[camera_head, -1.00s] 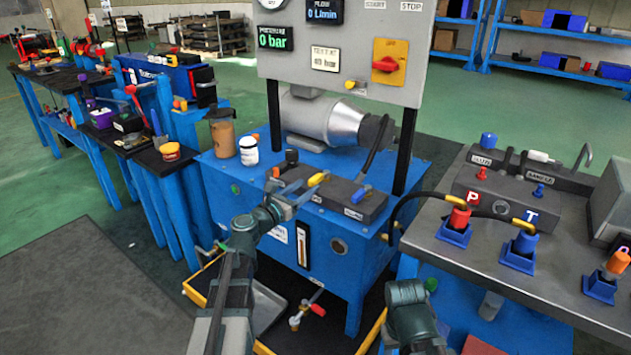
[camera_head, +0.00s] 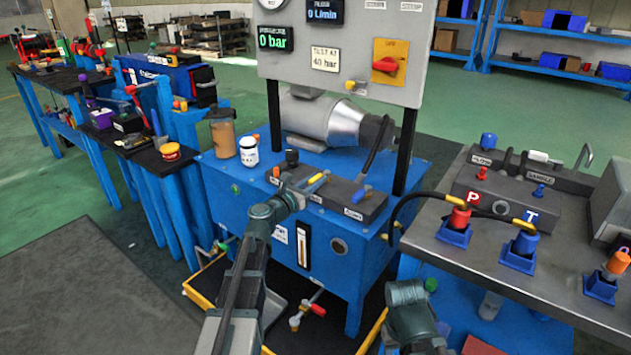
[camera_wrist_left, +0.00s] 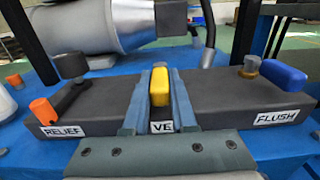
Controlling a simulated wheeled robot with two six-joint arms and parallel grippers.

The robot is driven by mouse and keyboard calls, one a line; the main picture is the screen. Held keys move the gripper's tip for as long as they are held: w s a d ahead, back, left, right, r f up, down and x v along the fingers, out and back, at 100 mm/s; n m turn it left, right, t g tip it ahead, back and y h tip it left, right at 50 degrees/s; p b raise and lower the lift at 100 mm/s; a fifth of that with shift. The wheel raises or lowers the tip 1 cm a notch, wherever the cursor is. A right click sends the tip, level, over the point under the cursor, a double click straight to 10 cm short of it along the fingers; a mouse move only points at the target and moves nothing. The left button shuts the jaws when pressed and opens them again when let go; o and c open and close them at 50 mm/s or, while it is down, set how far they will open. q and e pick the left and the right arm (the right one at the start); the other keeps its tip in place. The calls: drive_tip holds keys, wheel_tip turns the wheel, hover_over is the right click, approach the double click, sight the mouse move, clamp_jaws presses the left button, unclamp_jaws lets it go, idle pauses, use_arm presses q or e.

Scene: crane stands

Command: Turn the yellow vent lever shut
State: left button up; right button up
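The yellow vent lever (camera_head: 318,179) sits on top of the dark valve block (camera_head: 369,209). In the left wrist view the lever (camera_wrist_left: 160,86) stands between the two blue-grey fingers of my left gripper (camera_wrist_left: 160,95). The fingers lie close along both its sides; whether they press on it I cannot tell. The label under it is partly covered and reads "VE". My left gripper also shows in the head view (camera_head: 306,187), reaching over the block. Part of my right arm shows at the bottom right, but its fingers are not visible.
The orange relief lever (camera_wrist_left: 44,111) and black knob (camera_wrist_left: 70,65) are left of the vent lever, the blue flush lever (camera_wrist_left: 284,76) right. A motor (camera_head: 325,117) and gauge panel (camera_head: 342,50) stand behind.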

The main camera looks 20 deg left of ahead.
sight(328, 191)
use_arm(q)
clamp_jaws()
idle(0.3)
drive_tip(key=shift+s+d, duration=0.1)
idle(0.8)
drive_tip(key=n+y, duration=0.1)
drive_tip(key=d+y, duration=0.1)
drive_tip(key=shift+s+n+t+y, duration=0.15)
drive_tip(key=shift+n+t+y, duration=0.15)
drive_tip(key=shift+n+y, duration=0.1)
drive_tip(key=n+y, duration=0.1)
drive_tip(key=d+n+y, duration=0.1)
drive_tip(key=y, duration=0.1)
drive_tip(key=n+y, duration=0.1)
drive_tip(key=shift+d+y, duration=0.25)
drive_tip(key=shift+y, duration=0.05)
drive_tip(key=shift+w+d+n+y, duration=0.1)
drive_tip(key=shift+d+n+y, duration=0.15)
drive_tip(key=shift+n+y, duration=0.6)
drive_tip(key=shift+w+d+n+y, duration=0.1)
drive_tip(key=shift+d+n+y, duration=0.25)
drive_tip(key=shift+y, duration=0.8)
drive_tip(key=shift+a, duration=0.1)
